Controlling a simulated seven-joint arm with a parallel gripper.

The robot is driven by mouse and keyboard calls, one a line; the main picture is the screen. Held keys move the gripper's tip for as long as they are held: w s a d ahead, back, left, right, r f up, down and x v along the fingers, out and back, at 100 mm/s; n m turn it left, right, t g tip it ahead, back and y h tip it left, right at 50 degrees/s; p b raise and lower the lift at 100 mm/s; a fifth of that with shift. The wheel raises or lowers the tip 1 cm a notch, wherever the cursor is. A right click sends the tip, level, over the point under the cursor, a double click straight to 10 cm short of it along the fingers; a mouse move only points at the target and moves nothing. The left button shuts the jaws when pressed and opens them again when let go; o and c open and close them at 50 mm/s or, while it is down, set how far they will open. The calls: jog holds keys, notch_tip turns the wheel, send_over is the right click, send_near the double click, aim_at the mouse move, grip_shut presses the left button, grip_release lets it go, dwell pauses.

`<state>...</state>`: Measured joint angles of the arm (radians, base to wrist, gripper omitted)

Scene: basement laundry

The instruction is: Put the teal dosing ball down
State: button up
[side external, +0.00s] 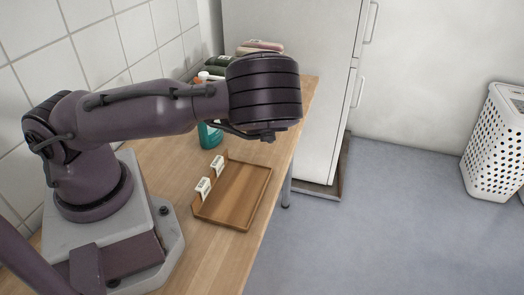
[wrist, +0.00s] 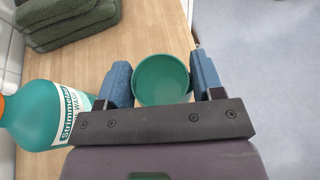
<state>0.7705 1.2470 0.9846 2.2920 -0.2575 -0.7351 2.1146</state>
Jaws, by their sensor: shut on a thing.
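The teal dosing ball (wrist: 162,80), an open cup-like round shape, sits between the two blue fingers of my gripper (wrist: 163,85) in the wrist view. My gripper is shut on it. The table lies below it; I cannot tell how high the ball is above the surface. In the side view my arm's thick dark wrist hides the fingers and the ball.
A teal bottle with an orange cap (wrist: 40,112) stands close left of my gripper. Folded green towels (wrist: 68,22) lie beyond it. A shallow wooden tray (side external: 245,212) with two white tags lies nearer on the table (side external: 160,165). The table edge is at right.

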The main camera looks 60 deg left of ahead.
jog(key=shift+s+a+n+g+y, duration=0.25)
jog(key=shift+a+n+g+y, duration=0.25)
jog(key=shift+n+y, duration=0.2)
notch_tip(320, 180, down, 10)
jog(key=shift+r, duration=0.2)
jog(key=shift+f, duration=0.15)
jog(key=o, duration=1)
jog(key=shift+c, duration=0.2)
